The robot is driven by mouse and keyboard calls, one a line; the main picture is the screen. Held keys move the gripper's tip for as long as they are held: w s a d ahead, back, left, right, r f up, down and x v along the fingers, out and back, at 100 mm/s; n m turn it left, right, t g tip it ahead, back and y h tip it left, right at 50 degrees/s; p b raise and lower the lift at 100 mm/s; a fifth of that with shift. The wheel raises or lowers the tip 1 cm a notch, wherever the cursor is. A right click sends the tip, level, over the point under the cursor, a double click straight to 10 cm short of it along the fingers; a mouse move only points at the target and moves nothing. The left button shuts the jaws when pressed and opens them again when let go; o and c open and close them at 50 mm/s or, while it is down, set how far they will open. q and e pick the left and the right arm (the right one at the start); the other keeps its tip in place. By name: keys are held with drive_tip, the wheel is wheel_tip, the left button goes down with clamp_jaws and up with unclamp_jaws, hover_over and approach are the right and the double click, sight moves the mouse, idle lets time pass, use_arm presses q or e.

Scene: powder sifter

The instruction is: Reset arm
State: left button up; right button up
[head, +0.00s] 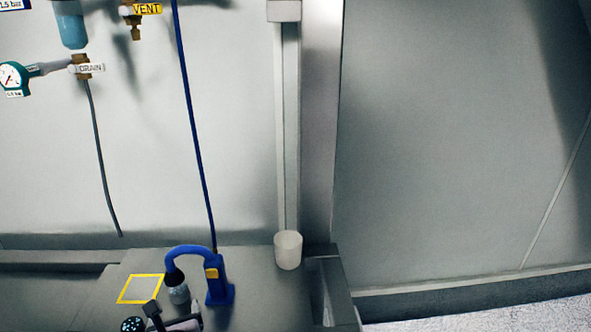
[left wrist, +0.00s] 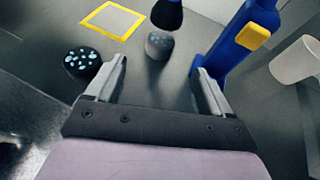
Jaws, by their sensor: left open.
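My left gripper (head: 172,311) shows at the bottom of the head view, low over the bench. In the left wrist view its two fingers (left wrist: 156,84) are spread apart with nothing between them. Just beyond the fingertips stands a small grey cup-like piece (left wrist: 159,45) under the nozzle of a blue device (left wrist: 236,42) with a yellow button. The blue device (head: 219,280) also shows in the head view, with its curved neck over the grey piece (head: 179,293). My right gripper is in neither view.
A black round piece with pale spots (left wrist: 82,62) lies left of my fingers. A yellow square outline (head: 141,289) marks the bench. A white cup (head: 288,250) stands to the right, near a vertical post. A blue hose (head: 193,110) and a grey drain tube (head: 101,160) hang at the back.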

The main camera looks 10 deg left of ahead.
use_arm(q)
drive_tip(key=s+d+r+n+g+h, duration=0.1)
drive_tip(key=s+d+n+g+h, duration=0.35)
drive_tip(key=s+n, duration=0.85)
drive_tip(key=s+d+n+g+h, duration=0.3)
drive_tip(key=s+d+n, duration=0.2)
drive_tip(key=s+n, duration=0.85)
drive_tip(key=w+d+f+t+h+p, duration=0.1)
drive_tip(key=w+d+f+t+p, duration=0.1)
drive_tip(key=w+t+p, duration=0.3)
drive_tip(key=w+f+t, duration=0.1)
drive_tip(key=w, duration=0.2)
drive_tip(key=shift+d+f+n, duration=0.35)
drive_tip(key=shift+d, duration=0.05)
